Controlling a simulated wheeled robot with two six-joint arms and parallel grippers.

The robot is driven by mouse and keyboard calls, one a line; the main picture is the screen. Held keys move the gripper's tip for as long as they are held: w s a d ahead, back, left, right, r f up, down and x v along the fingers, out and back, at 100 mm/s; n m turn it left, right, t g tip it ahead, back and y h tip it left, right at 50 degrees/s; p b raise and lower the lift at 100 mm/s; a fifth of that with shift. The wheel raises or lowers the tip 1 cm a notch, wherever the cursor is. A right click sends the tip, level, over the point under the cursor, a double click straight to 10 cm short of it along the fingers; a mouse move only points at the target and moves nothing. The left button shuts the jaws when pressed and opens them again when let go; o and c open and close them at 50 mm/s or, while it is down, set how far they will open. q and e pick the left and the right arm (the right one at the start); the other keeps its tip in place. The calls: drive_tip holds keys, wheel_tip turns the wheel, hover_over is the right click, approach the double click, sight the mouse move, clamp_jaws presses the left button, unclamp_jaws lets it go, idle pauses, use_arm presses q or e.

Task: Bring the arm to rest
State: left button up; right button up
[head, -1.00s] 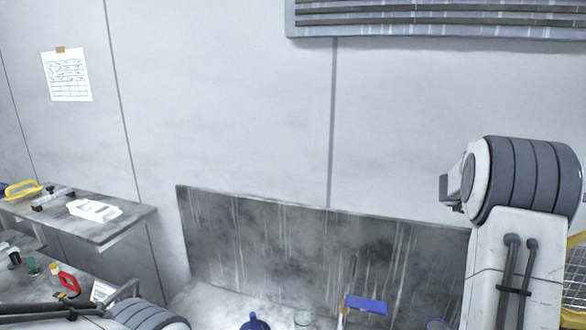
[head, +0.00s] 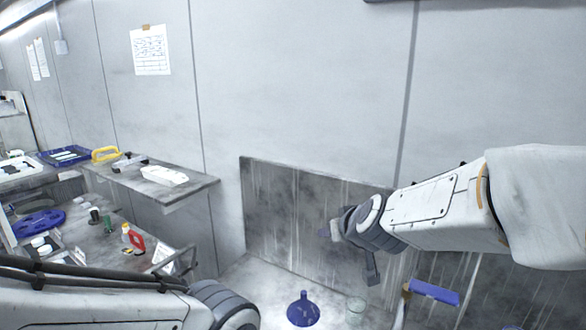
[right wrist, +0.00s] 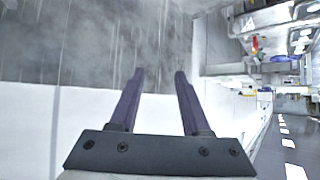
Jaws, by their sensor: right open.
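My right arm reaches in from the right in the head view, in front of the stained grey back panel. Its gripper (head: 328,234) is mostly hidden behind the wrist there. In the right wrist view my right gripper (right wrist: 160,74) shows two dark fingers spread apart, with nothing between them. My left arm comes in along the bottom left of the head view and bends at a grey ribbed joint. Its gripper is outside the picture.
A blue funnel-shaped object (head: 303,309), a clear glass (head: 356,311) and a blue-headed tool (head: 434,292) are below the right arm. A shelf (head: 205,186) with a white tray (head: 164,176) stands left. A blue tray (head: 64,155) lies farther left.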

drive_tip(key=s+a+f+n+g+y+b, duration=0.2)
drive_tip(key=s+a+f+g, duration=0.2)
drive_tip(key=s+a+f, duration=0.45)
drive_tip(key=s+d+f+n+g+h+b, duration=0.1)
drive_tip(key=s+d+f+g, duration=0.1)
drive_tip(key=s, duration=0.9)
drive_tip(key=s+d+f+n+g+h+b, duration=0.1)
drive_tip(key=s+f+g, duration=0.3)
drive_tip(key=s, duration=0.8)
drive_tip(key=shift+s+d+f+n+g+h, duration=0.2)
drive_tip(key=shift+d+f+n+g+h, duration=0.15)
drive_tip(key=shift+f+n+h, duration=0.35)
drive_tip(key=shift+d+f, duration=0.15)
